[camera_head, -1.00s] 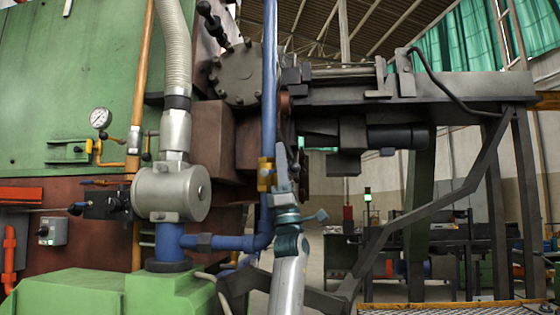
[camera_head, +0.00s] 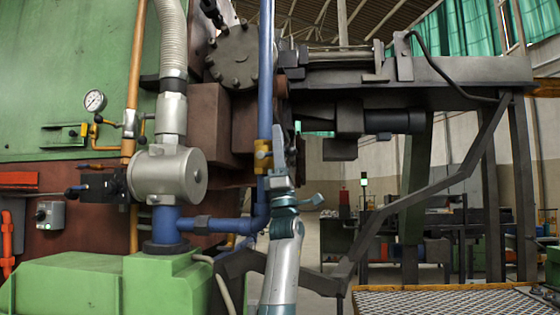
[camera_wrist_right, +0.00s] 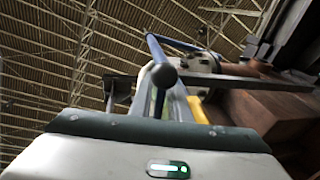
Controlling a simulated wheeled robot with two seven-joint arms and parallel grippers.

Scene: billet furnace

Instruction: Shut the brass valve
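The brass valve (camera_head: 263,157) is a small yellow body on the vertical blue pipe (camera_head: 266,80) in the middle of the head view. My right gripper (camera_head: 277,150) is upright just right of it and overlaps its edge; I cannot tell whether they touch. In the right wrist view, a yellow part (camera_wrist_right: 197,108) shows just right of the fingers (camera_wrist_right: 165,100), and a dark round knob (camera_wrist_right: 164,75) shows at their tips. The finger gap is hard to make out there, and a firm grip is not visible. My left gripper is not in view.
A silver cylindrical housing (camera_head: 168,176) and a pressure gauge (camera_head: 95,100) are to the left. A green block (camera_head: 75,285) fills the lower left. A dark sloping frame bar (camera_head: 440,195) and a mesh platform (camera_head: 440,303) are to the right.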

